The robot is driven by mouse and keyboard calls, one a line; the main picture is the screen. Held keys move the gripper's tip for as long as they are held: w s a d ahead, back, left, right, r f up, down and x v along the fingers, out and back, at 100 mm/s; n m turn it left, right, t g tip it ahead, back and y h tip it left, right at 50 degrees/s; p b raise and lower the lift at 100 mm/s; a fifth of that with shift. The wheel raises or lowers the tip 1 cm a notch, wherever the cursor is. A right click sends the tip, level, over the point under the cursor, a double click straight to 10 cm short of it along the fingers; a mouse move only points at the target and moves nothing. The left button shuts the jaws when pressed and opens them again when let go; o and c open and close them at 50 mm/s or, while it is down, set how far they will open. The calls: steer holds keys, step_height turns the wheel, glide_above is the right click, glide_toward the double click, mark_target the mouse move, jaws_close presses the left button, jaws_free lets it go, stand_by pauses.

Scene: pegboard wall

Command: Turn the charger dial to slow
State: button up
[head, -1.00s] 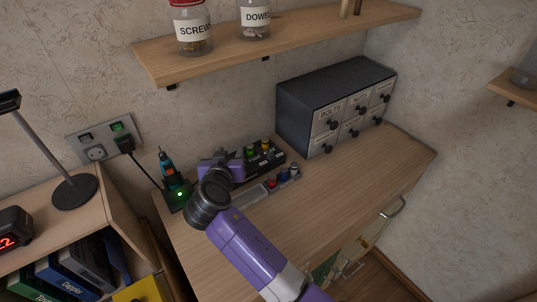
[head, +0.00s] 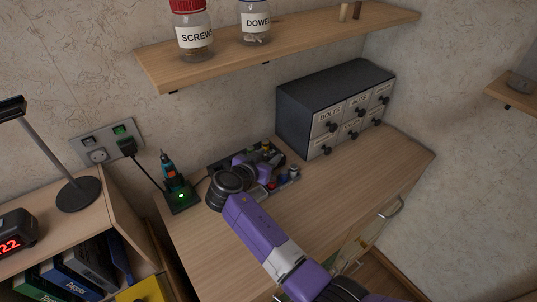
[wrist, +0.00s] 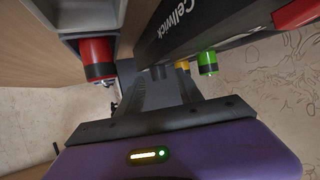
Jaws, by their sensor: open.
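My gripper (head: 270,163) is open, over the back of the workbench at a black unit (head: 222,161) that holds coloured cylinders. In the wrist view my fingers (wrist: 165,82) reach toward this black unit (wrist: 205,28), which is lettered "Cellwick". A green cylinder (wrist: 208,63) and a yellow one (wrist: 183,66) project from it beyond the fingers. No dial or speed mark can be made out; my gripper and arm hide part of the unit. I cannot tell whether the fingers touch it.
A grey tray (wrist: 72,15) with a red cylinder (wrist: 97,60) lies beside the fingers. A cordless tool (head: 170,172) stands in a black base (head: 183,199) with a green light. A drawer cabinet (head: 335,110) stands right, under a shelf (head: 280,45). The right bench top is clear.

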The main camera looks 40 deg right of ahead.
steer(key=shift+w+d+f, duration=0.15)
steer(key=shift+d, duration=0.1)
jaws_close()
